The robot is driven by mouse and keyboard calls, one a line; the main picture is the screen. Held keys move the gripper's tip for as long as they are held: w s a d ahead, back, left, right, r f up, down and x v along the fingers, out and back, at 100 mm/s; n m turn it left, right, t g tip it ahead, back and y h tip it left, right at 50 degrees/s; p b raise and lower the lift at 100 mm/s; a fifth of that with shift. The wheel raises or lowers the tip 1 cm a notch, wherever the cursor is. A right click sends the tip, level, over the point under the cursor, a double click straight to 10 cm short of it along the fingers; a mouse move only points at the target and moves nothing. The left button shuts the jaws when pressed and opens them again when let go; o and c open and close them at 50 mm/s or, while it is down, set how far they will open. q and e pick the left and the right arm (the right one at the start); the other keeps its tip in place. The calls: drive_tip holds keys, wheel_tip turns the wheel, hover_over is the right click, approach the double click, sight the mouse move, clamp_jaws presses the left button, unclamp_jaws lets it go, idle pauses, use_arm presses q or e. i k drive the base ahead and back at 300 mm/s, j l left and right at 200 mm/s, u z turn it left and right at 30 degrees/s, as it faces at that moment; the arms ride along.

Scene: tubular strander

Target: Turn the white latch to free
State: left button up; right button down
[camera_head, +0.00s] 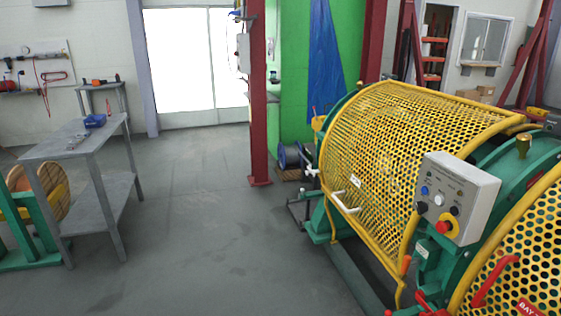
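The yellow perforated guard (385,150) of the green strander stands closed at the right. A small white lever-like part (312,171), which looks like the white latch, sits at the guard's far left edge. It is too small to tell its exact angle. A white bar handle (345,203) is fixed to the guard's lower front. Neither of my grippers is in view.
A grey control box (457,197) with a red knob stands right of the guard. A second guard with a red handle (495,281) is at the lower right. A grey table (75,140) stands left, a red column (259,100) at the back. The middle floor is clear.

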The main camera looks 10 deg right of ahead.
sight(308, 171)
drive_tip(key=i+u, duration=0.35)
drive_tip(key=i, duration=1)
drive_tip(key=i+z, duration=0.1)
drive_tip(key=i, duration=0.35)
drive_tip(key=i+j+z, duration=0.15)
drive_tip(key=i, duration=0.25)
drive_tip(key=i+j+z, duration=0.1)
drive_tip(key=i, duration=0.35)
drive_tip(key=i+j+z, duration=0.15)
drive_tip(key=i, duration=0.25)
drive_tip(key=j, duration=0.1)
